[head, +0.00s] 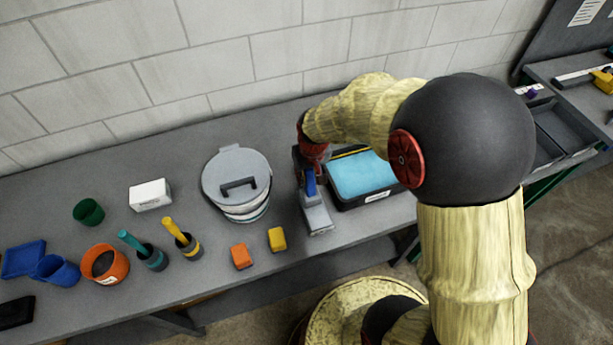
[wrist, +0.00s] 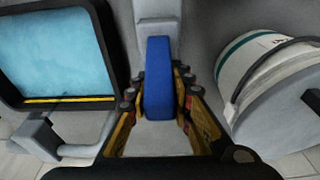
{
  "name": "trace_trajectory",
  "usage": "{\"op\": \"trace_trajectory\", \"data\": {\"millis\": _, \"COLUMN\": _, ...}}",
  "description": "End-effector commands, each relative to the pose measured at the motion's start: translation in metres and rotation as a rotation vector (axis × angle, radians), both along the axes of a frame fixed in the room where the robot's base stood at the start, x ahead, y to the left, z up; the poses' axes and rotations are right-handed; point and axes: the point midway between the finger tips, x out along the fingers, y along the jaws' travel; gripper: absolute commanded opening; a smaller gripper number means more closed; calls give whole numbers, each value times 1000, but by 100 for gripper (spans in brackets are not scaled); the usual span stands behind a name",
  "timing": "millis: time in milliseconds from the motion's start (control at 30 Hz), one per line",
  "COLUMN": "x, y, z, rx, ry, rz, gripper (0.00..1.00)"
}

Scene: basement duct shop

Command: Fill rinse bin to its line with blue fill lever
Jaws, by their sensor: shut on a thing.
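The blue fill lever (head: 310,183) stands on a grey fixture (head: 318,216) on the bench. In the wrist view the lever (wrist: 158,80) lies between the fingers of my gripper (wrist: 160,100), which is shut on it. In the head view my gripper (head: 311,165) is partly hidden by my wrist. The rinse bin (head: 377,198) is a dark rectangular bin right of the lever, with light blue water in it. It also shows at the left of the wrist view (wrist: 108,50). A yellow line (wrist: 55,100) shows along its inner wall, just beside the water's edge.
A lidded white bucket (head: 237,187) stands close left of the lever. Farther left are an orange cup (head: 104,264), a green cup (head: 88,211), a white box (head: 150,195) and two handled tools in dark cups. Orange (head: 241,256) and yellow (head: 277,239) blocks lie near the front edge.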

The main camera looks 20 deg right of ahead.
Motion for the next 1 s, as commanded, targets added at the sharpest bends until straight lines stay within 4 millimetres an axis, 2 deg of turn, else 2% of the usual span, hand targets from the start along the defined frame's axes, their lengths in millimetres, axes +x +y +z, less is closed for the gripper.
{"op": "trace_trajectory", "data": {"millis": 333, "x": -11, "y": 0, "z": 3, "rx": 0, "ry": -170, "rz": 1, "gripper": 0}}
{"op": "trace_trajectory", "data": {"millis": 767, "x": -13, "y": 0, "z": 5, "rx": 0, "ry": -194, "rz": 1, "gripper": 0}}
{"op": "trace_trajectory", "data": {"millis": 800, "x": -13, "y": 0, "z": 5, "rx": 0, "ry": -194, "rz": 1, "gripper": 23}}
{"op": "trace_trajectory", "data": {"millis": 1000, "x": -13, "y": 0, "z": 5, "rx": 0, "ry": -193, "rz": 0, "gripper": 34}}
